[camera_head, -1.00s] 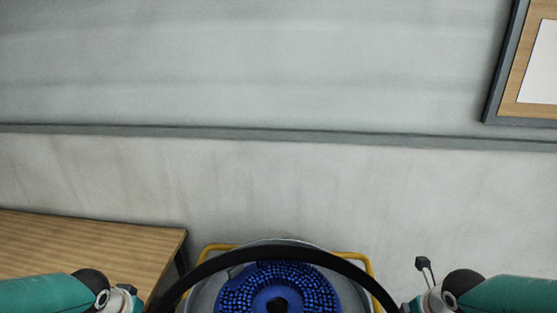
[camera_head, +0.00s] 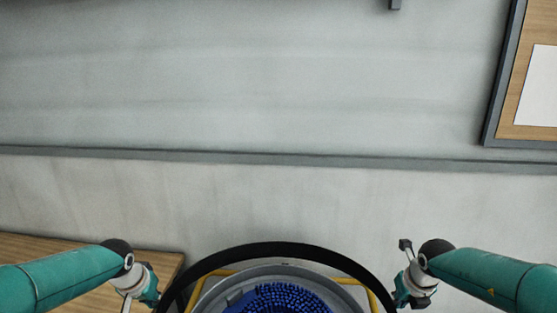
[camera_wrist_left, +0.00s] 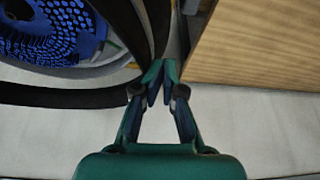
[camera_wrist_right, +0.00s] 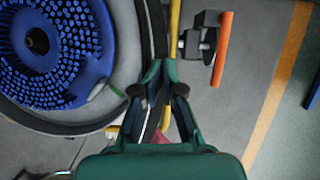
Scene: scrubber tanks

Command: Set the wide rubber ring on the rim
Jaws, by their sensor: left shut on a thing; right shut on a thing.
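The wide rubber ring (camera_head: 278,250) is a black hoop held between my two arms, in front of and around the tank in the head view. The tank's grey rim (camera_head: 300,270) shows inside its arc, with a blue bristled brush (camera_head: 285,297) within. My left gripper (camera_head: 152,297) is shut on the ring's left side; its fingertips also show in the left wrist view (camera_wrist_left: 160,78). My right gripper (camera_head: 405,294) is shut on the ring's right side, seen too in the right wrist view (camera_wrist_right: 157,78). The ring's near part is out of the head view. I cannot tell its height above the rim.
A wooden table (camera_wrist_left: 260,40) stands close beside my left gripper. A yellow frame (camera_head: 222,273) surrounds the tank. An orange-handled part (camera_wrist_right: 222,48) sits right of my right gripper. A wall with a framed board (camera_head: 535,85) is behind.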

